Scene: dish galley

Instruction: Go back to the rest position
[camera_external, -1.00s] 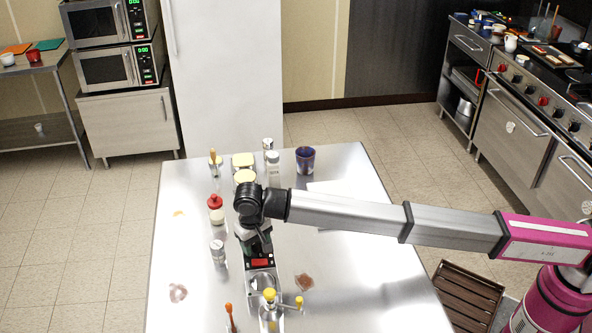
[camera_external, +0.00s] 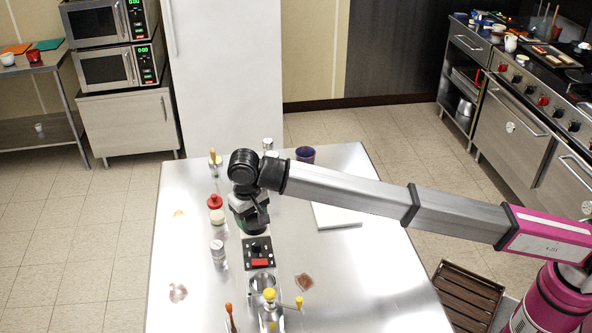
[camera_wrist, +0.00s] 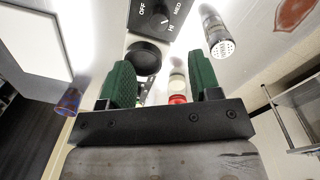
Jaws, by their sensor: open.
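My gripper (camera_external: 252,228) hangs over the steel table, just beyond the black control panel with a red part (camera_external: 258,255). Its green fingers are apart with nothing held between them, as the wrist view also shows (camera_wrist: 162,85). In the wrist view the panel (camera_wrist: 160,18) shows a knob and OFF, MED and HI marks, above the fingers. My arm reaches in from the right and hides part of the table's far side.
A red-capped bottle (camera_external: 216,210) and a shaker (camera_external: 218,252) stand left of my gripper. A purple cup (camera_external: 305,154) and white board (camera_external: 336,217) are on the right. A yellow-knobbed dispenser (camera_external: 270,312) stands in front. The table's right front is clear.

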